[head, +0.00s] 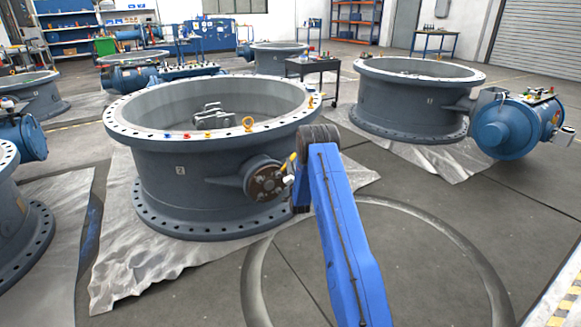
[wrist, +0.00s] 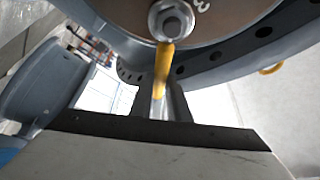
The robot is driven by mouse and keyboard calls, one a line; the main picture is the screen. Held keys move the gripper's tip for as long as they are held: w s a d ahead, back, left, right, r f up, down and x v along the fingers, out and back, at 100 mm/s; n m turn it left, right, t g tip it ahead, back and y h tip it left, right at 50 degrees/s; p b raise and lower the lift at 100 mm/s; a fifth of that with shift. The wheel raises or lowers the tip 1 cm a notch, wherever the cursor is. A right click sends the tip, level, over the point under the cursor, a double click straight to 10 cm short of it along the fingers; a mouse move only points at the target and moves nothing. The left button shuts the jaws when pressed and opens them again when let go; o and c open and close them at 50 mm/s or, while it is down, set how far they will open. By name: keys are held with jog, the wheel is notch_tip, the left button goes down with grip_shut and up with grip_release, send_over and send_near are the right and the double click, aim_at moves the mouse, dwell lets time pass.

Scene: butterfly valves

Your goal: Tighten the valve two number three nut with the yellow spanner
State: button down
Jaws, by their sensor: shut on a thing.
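Valve two (head: 181,205) is the large grey flanged ring with a "2" label. On its side is a round brown plate (head: 265,183), which also shows at the top of the wrist view (wrist: 225,22). The yellow spanner (wrist: 163,62) has a grey ring end that appears to sit around a nut (wrist: 172,24) on that plate, beside a "3" mark. My gripper (wrist: 158,102) is shut on the spanner's handle below the ring. In the head view my gripper (head: 290,180) is small, close to the plate's right side and partly hidden by my arm.
Another valve (head: 415,105) with a blue actuator (head: 507,127) stands at the right. Grey sheeting (head: 140,265) lies under valve two. The floor at the front right is clear.

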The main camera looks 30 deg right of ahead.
jog(key=shift+s, duration=0.15)
jog(key=shift+s, duration=1.6)
jog(key=a+r+n+t+y, duration=0.1)
jog(key=n+y, duration=0.1)
jog(key=n, duration=0.2)
jog(key=a+n+t+y, duration=0.1)
jog(key=a+n+y, duration=0.1)
jog(key=n, duration=0.2)
jog(key=a+r+n+t+y, duration=0.1)
jog(key=a+n+y, duration=0.1)
jog(key=n, duration=0.3)
jog(key=shift+a+r+y, duration=0.2)
jog(key=shift+r+y, duration=0.15)
jog(key=shift+y, duration=0.15)
jog(key=shift+s, duration=0.1)
jog(key=shift+s+d, duration=0.1)
jog(key=shift+s, duration=2.4)
